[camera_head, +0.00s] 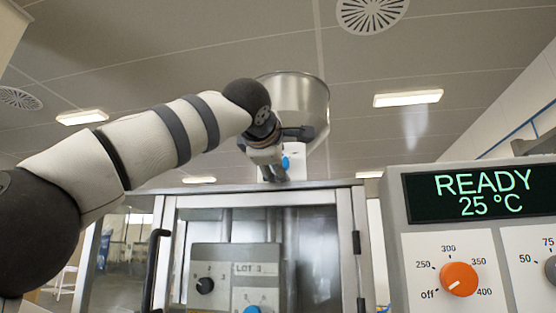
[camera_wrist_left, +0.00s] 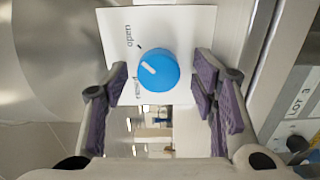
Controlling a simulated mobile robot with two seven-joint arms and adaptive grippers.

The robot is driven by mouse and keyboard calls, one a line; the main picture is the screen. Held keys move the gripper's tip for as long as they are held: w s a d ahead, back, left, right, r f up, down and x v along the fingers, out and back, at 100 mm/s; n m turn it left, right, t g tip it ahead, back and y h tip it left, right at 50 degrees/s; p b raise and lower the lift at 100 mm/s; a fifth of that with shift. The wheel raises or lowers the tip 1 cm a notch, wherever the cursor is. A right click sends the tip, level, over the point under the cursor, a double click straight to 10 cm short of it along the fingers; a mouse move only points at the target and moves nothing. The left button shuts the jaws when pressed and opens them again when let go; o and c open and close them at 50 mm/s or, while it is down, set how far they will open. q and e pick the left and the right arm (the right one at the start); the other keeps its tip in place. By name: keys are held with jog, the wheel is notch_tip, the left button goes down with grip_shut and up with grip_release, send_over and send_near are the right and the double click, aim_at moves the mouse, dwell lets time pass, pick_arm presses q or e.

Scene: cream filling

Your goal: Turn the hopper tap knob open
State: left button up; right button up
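The blue tap knob (camera_wrist_left: 158,68) sits on a white plate (camera_wrist_left: 195,25) in the left wrist view. Its white pointer line slants to the upper left, between the "open" label and a second, partly covered label. My left gripper (camera_wrist_left: 161,78) is open, with its purple finger pads on either side of the knob and visible gaps to it. In the head view the metal hopper (camera_head: 305,98) stands above the cabinet. My left gripper (camera_head: 272,162) is in front of its lower part, and a bit of blue knob (camera_head: 286,162) shows beside it. My right gripper is out of view.
A metal-framed cabinet (camera_head: 345,215) stands below the hopper, with a grey panel (camera_head: 215,258) marked LOT 3 inside. At the right is a control box with a READY 25 °C display (camera_head: 480,193) and an orange dial (camera_head: 459,279).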

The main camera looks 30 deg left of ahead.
pick_arm(q)
jog(key=v, duration=1.2)
